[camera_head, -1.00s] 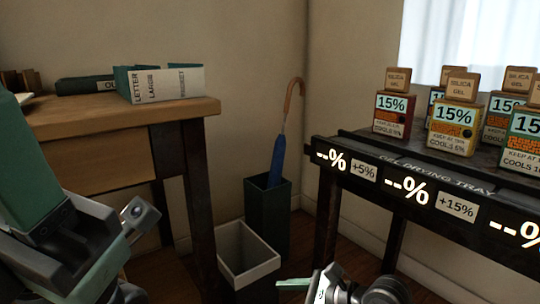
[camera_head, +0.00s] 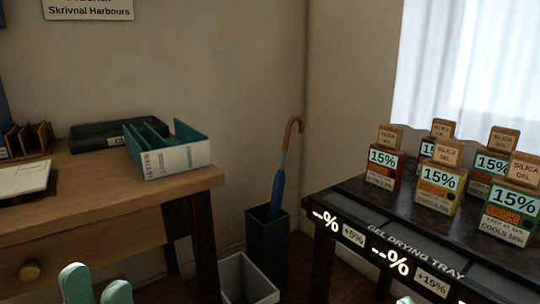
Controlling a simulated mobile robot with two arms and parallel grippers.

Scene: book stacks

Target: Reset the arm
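My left gripper (camera_head: 97,287) shows at the bottom left edge as two teal fingertips. They stand apart with nothing seen between them, in front of the wooden desk (camera_head: 110,212). The rest of that arm is below the picture. Only a small pale teal tip of my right gripper (camera_head: 405,300) shows at the bottom edge, below the drying tray stand. Its opening is hidden.
A divided file box (camera_head: 186,158) and a dark binder (camera_head: 95,136) lie on the desk. A bin (camera_head: 246,282) and an umbrella stand (camera_head: 268,245) fill the corner. Several silica gel boxes (camera_head: 437,182) stand on the drying tray table (camera_head: 345,200) at right.

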